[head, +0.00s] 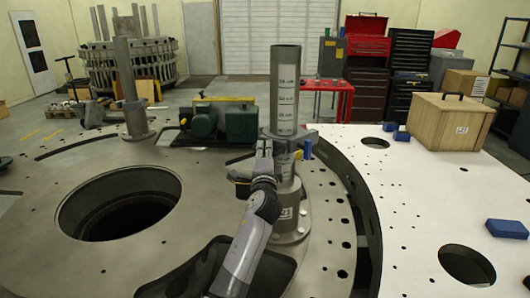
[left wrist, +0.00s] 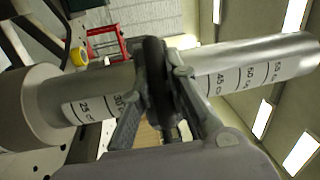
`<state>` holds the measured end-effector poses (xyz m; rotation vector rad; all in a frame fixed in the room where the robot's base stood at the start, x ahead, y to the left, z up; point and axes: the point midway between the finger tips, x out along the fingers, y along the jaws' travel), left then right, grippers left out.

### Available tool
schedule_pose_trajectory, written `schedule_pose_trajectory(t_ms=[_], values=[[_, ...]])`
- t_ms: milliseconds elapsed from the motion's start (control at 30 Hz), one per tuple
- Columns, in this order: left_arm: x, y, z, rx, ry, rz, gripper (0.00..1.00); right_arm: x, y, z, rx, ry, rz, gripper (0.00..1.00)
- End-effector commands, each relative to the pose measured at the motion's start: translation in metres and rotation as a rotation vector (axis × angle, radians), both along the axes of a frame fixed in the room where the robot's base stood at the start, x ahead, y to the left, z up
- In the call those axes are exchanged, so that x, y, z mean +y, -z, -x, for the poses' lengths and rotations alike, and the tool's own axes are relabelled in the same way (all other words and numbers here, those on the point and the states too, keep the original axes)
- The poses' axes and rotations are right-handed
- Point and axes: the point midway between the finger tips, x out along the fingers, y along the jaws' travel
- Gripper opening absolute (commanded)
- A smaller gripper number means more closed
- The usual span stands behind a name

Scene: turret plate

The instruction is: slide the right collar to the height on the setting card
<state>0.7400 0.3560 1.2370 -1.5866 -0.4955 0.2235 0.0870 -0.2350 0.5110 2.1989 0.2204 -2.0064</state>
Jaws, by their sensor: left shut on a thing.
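The right post (head: 285,85) is a grey upright tube with centimetre marks, standing on a round foot on the turret plate (head: 110,265). The right collar (head: 290,134) sits around this post at about mid-height. My left gripper (head: 264,160) reaches it from the front left. In the left wrist view the fingers (left wrist: 165,95) are shut on the dark collar (left wrist: 155,75). There the post (left wrist: 265,60) lies across the picture, with marks of 25 and 30 on one side of the collar and 45 to 55 on the other. I cannot make out a setting card. My right gripper is not in view.
A second post (head: 127,80) stands at the left of the plate, behind a large round hole (head: 119,203). Green motors (head: 240,124) stand behind the plate's middle. A wooden box (head: 447,119) and blue blocks (head: 507,228) lie on the white surface at the right.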

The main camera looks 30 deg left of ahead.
Motion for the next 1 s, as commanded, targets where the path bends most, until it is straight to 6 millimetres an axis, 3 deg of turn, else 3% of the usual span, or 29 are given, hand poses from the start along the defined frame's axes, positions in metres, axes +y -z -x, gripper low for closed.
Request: schedule_pose_trajectory(t_ms=[33,67,367,767,1000], values=[[-0.001,-0.003,0.0,-0.007,0.003,0.0,0.0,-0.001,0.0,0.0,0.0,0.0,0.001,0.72],[-0.001,-0.003,0.0,-0.007,0.002,0.0,0.16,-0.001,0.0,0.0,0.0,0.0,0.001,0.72],[0.0,-0.001,0.0,-0.002,0.001,0.0,0.35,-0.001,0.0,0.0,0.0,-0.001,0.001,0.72],[-0.003,0.002,0.005,0.0,0.0,0.0,0.35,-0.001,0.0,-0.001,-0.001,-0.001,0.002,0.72],[-0.02,0.009,0.039,0.0,0.002,0.001,0.35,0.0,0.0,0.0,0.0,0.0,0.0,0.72]])
